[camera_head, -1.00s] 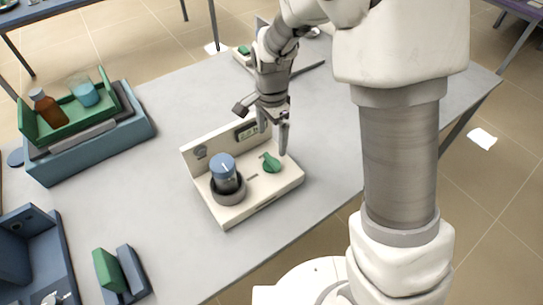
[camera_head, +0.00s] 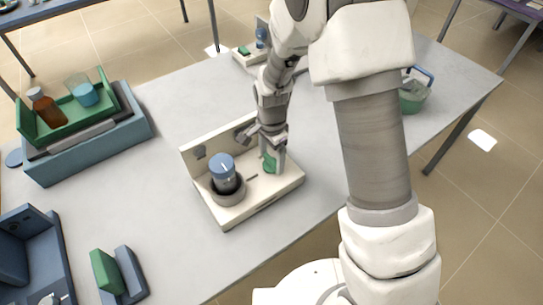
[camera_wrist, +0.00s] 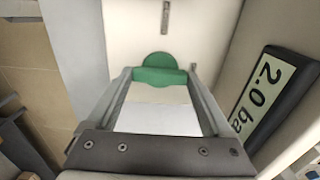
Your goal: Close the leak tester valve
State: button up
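The leak tester (camera_head: 237,206) is a cream box with a raised back panel on the grey table. Its green valve handle (camera_head: 269,164) sits on the right of its top. My gripper (camera_head: 272,161) is down at this handle and partly hides it. In the wrist view the green handle (camera_wrist: 160,76) lies crosswise between my two fingertips (camera_wrist: 160,71). The fingers are spread with the handle between them; whether they touch its ends is hard to tell. A dark mark (camera_wrist: 165,18) is on the cream top beyond the handle.
A blue-capped vessel (camera_head: 223,172) stands in a grey ring left of the valve. The tester's display (camera_wrist: 268,95) reads 2.0 and partly cut letters. A green tray (camera_head: 52,131) with bottles is at left. A green basket (camera_head: 413,98) is at right.

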jog(key=c, duration=0.7)
jog(key=shift+n, duration=0.3)
jog(key=n+b, duration=0.1)
jog(key=n, duration=0.8)
jog(key=shift+b, duration=0.3)
jog(key=n, duration=0.4)
jog(key=shift+n, duration=2.1)
jog(key=o, duration=1.1)
